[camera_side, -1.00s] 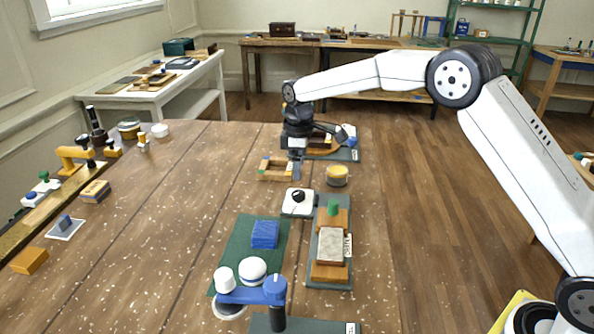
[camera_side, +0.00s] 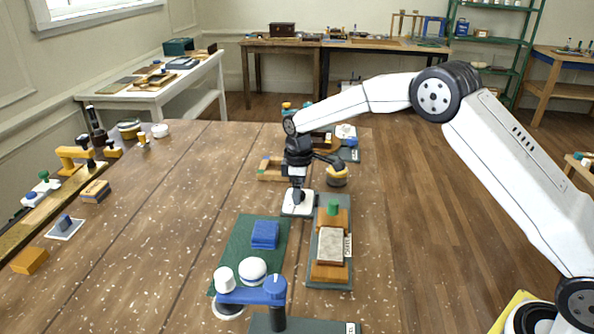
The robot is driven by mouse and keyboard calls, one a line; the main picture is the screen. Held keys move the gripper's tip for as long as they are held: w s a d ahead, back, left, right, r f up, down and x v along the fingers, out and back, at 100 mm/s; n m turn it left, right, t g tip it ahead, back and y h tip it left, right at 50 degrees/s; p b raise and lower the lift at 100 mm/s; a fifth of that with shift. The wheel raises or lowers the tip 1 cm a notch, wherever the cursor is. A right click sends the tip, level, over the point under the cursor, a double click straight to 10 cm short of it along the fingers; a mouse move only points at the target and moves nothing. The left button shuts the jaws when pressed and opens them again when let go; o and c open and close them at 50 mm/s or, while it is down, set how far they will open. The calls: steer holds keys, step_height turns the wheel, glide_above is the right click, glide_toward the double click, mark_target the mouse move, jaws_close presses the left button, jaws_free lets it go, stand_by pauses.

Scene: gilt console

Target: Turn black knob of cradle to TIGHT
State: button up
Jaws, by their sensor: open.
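A white square block (camera_side: 291,209) stands on the table just behind the green mat; the black knob on its top is now hidden by my gripper. My gripper (camera_side: 297,196) points down over this block, low and very near it; I cannot tell whether the fingers touch the knob. It is open. Beside it on the right, a wooden cradle (camera_side: 329,272) on a dark green base holds a grey-brown stone, with a green knob (camera_side: 333,208) at its far end and a white label at its right side. A TIGHT mark is not readable.
Behind my gripper are a small wooden tray (camera_side: 268,170), a yellow-banded round tin (camera_side: 337,177) and another dark-based fixture (camera_side: 349,155). In front are a blue block (camera_side: 265,235) on a green mat (camera_side: 240,248) and a blue-armed stand (camera_side: 250,295). The table's left middle is clear.

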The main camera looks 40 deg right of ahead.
steer(key=shift+f, duration=0.2)
jaws_close()
